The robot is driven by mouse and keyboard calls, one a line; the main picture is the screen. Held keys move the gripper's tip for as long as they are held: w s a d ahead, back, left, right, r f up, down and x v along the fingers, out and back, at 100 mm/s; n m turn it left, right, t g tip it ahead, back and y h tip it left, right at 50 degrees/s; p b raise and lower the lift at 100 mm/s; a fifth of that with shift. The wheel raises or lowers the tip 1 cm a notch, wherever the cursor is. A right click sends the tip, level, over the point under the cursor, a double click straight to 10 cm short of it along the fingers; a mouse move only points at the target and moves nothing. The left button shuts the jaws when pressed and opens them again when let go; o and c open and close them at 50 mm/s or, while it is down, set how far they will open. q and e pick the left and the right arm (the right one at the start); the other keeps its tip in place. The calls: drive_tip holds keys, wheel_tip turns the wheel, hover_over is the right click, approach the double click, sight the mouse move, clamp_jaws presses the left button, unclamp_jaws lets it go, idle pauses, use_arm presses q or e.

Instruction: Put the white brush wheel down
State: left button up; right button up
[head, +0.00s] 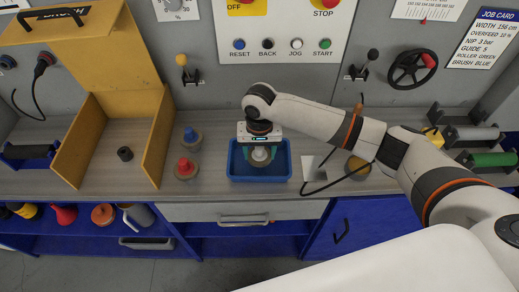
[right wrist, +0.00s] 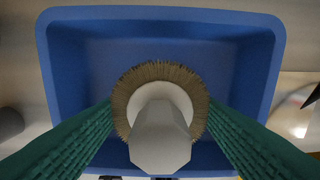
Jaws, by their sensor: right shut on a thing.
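The white brush wheel (head: 261,155) has a white knob and a ring of tan bristles. In the head view it is at the blue tray (head: 233,172), inside its outline. My right gripper (head: 260,146) points down over it and is shut on its knob. In the right wrist view the green fingers flank the white knob (right wrist: 160,138), with the bristle ring around it and the blue tray (right wrist: 160,15) behind. I cannot tell whether the bristles touch the tray floor. My left gripper is not in view.
A blue-knobbed brush (head: 190,138) and a red-knobbed brush (head: 185,168) stand left of the tray. A yellow guard box (head: 160,135) is further left. A white stand (head: 312,166) and a yellow-topped piece (head: 357,168) are on the right. The control panel (head: 283,35) is behind.

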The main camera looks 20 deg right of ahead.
drive_tip(key=o, duration=1.1)
wheel_tip(320, 180, up, 12)
drive_tip(key=shift+r+b, duration=0.1)
drive_tip(key=shift+b, duration=0.8)
